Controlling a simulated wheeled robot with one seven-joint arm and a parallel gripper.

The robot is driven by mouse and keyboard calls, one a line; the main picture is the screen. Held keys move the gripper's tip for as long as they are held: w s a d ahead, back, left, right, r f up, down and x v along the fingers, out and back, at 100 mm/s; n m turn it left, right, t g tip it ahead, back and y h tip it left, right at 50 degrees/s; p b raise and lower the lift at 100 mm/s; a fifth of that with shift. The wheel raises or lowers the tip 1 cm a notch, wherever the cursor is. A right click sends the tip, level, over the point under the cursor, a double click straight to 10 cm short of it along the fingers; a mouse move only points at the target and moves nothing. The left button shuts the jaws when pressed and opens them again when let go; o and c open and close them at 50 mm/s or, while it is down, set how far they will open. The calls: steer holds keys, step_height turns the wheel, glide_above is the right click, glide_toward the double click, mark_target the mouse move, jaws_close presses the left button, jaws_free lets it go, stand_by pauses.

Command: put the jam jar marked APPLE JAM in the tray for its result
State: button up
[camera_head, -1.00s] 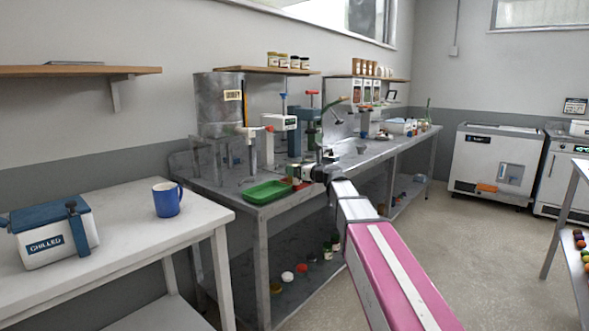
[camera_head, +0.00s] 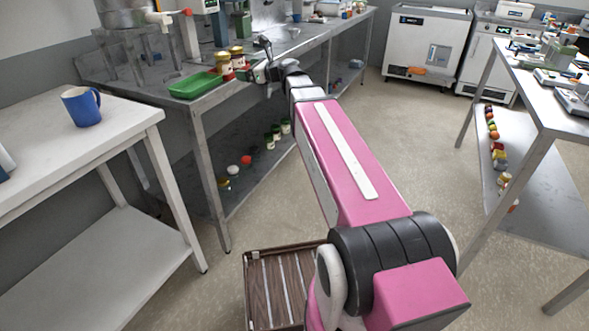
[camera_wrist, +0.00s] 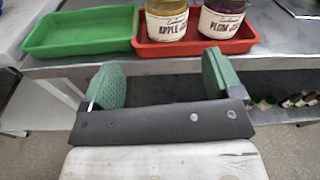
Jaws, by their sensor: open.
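The jar marked APPLE JAM (camera_wrist: 167,22) stands upright in the red tray (camera_wrist: 190,47) in the wrist view, left of a jar marked PLUM (camera_wrist: 221,18). Both jars (camera_head: 230,60) also show in the head view. The green tray (camera_wrist: 80,32) is beside the red one on the left; it looks empty, and it shows in the head view too (camera_head: 195,88). My gripper (camera_wrist: 160,80) is open and empty, its green pads wide apart, in front of the red tray and clear of the jars. In the head view my gripper (camera_head: 262,72) is right of the jars.
The trays sit near the front edge of the grey bench (camera_head: 215,100). Several jars and lids (camera_head: 270,138) lie on its lower shelf. A white table with a blue mug (camera_head: 82,107) is at left, another table (camera_head: 545,95) at right. Open floor (camera_head: 400,140) lies between.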

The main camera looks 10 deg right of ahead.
steer(key=s+d+f+n+g+h, duration=0.15)
steer(key=s+f+n, duration=0.25)
steer(key=f, duration=0.4)
steer(key=s+d+f+n+g+h, duration=0.1)
steer(key=s+f+n+g+h, duration=0.25)
steer(key=f, duration=0.45)
steer(key=s+d+f+n+g+h, duration=0.1)
steer(key=s+d+f+n, duration=0.1)
steer(key=s+f+n, duration=0.45)
steer(key=s+d+f+n+g+h, duration=0.2)
steer(key=s+d+f+n+h, duration=0.1)
steer(key=s+d+f+n, duration=0.2)
steer(key=s+d+f+n+g+h, duration=0.3)
steer(key=s+d+f+n+h, duration=0.1)
steer(key=f, duration=0.6)
steer(key=shift+s+d+n, duration=0.6)
steer(key=shift+s, duration=0.5)
